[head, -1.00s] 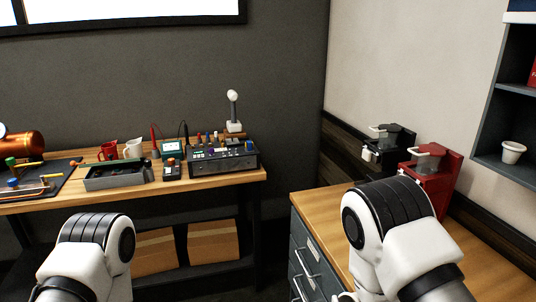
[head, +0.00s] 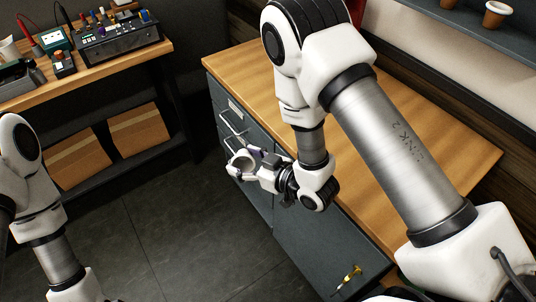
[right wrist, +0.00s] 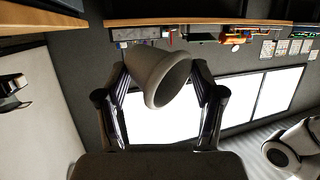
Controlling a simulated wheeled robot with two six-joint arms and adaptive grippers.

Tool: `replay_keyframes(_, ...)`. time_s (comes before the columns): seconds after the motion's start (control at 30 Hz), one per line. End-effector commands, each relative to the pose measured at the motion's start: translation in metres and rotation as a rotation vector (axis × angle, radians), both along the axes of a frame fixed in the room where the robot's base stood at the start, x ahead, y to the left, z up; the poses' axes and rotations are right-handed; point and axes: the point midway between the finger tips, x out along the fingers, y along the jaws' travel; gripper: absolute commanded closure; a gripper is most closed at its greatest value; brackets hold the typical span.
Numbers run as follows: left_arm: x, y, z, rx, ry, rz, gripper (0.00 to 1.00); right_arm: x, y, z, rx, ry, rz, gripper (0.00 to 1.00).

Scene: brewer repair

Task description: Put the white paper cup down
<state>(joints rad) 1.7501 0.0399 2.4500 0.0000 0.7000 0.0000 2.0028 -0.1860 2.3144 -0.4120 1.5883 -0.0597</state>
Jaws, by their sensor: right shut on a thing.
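The white paper cup (head: 240,161) is in my right gripper (head: 245,171), in front of the grey cabinet's drawers in the head view. The gripper is shut on it and holds it in the air, to the left of the wooden top. In the right wrist view the cup (right wrist: 157,78) is tilted between the two fingers (right wrist: 160,92), with its wide end towards the lower right. My left arm shows at the left edge of the head view. Its gripper is out of view.
The cabinet's wooden top (head: 440,150) is mostly clear, though my right arm hides part of it. A yellow key (head: 350,278) sticks out of the cabinet front. A workbench (head: 130,62) with tools stands at upper left. Cups (head: 497,14) stand on a wall shelf.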

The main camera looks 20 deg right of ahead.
Motion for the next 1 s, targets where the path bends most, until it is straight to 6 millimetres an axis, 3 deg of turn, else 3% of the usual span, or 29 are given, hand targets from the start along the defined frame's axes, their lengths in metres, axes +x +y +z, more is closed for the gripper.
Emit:
replay_keyframes(0.2, 0.000, 0.000, 0.000, 0.000, 0.000, 0.000, 0.60, 0.002, 0.060, 0.020, -0.004, -0.004, 0.370, 0.43)
replay_keyframes(0.37, 0.000, 0.000, 0.000, 0.000, 0.000, 0.000, 0.60, 0.001, 0.081, 0.025, -0.005, 0.004, 0.505, 0.43)
replay_keyframes(1.0, 0.000, 0.000, 0.000, 0.000, 0.000, 0.000, 0.60, -0.010, 0.050, 0.025, -0.005, 0.006, 0.918, 0.43)
